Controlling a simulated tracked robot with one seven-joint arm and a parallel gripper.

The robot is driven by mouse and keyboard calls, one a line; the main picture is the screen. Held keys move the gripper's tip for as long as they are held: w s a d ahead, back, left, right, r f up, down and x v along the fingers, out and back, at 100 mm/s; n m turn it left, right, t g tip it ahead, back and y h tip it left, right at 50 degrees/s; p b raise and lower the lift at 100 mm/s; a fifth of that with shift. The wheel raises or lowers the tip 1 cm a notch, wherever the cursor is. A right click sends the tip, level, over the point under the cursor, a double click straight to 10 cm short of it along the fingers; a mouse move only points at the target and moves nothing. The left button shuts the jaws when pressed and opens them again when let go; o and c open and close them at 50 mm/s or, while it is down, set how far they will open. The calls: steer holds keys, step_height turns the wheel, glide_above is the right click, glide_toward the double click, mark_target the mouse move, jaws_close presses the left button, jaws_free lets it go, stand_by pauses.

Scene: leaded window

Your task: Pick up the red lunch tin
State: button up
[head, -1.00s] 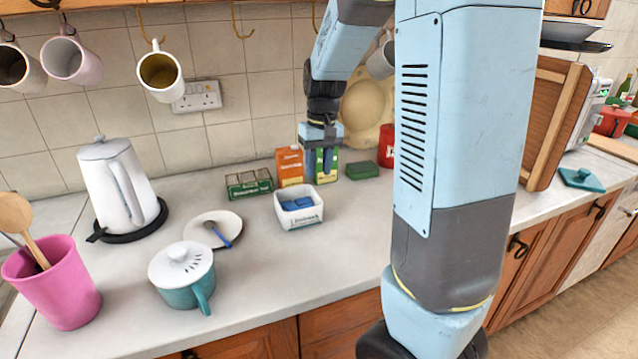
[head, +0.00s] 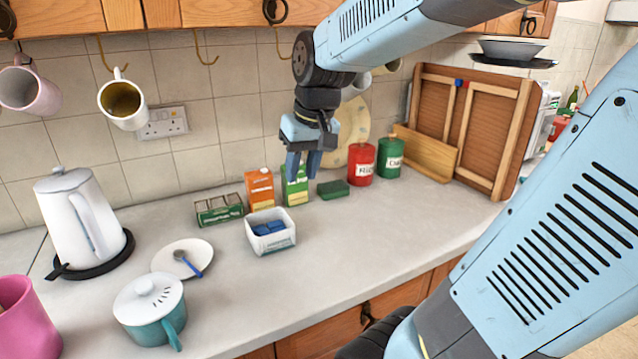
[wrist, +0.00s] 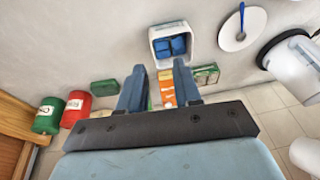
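A red canister with a pale label (head: 361,165) stands upright at the back of the counter, beside a green canister (head: 390,158). It also shows at the left of the wrist view (wrist: 75,108). Another red object (head: 559,128) is at the far right, partly hidden; I cannot tell whether it is a tin. No thing is clearly marked as a lunch tin. My gripper (head: 303,172) hangs fingers down by the green carton, left of the red canister and apart from it. Its fingers (wrist: 158,85) are spread with nothing between them.
Near my gripper are an orange carton (head: 260,189), a green carton (head: 295,186), a green sponge-like block (head: 333,190) and a white tub (head: 270,243) holding blue pieces. A wooden panel (head: 475,95) leans at right. The front counter at centre is clear.

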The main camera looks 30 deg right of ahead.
steer(key=s+a+r+t+h, duration=0.1)
steer(key=s+t, duration=0.1)
steer(key=s, duration=0.8)
steer(key=shift+a+r+t, duration=0.2)
steer(key=shift+t, duration=0.1)
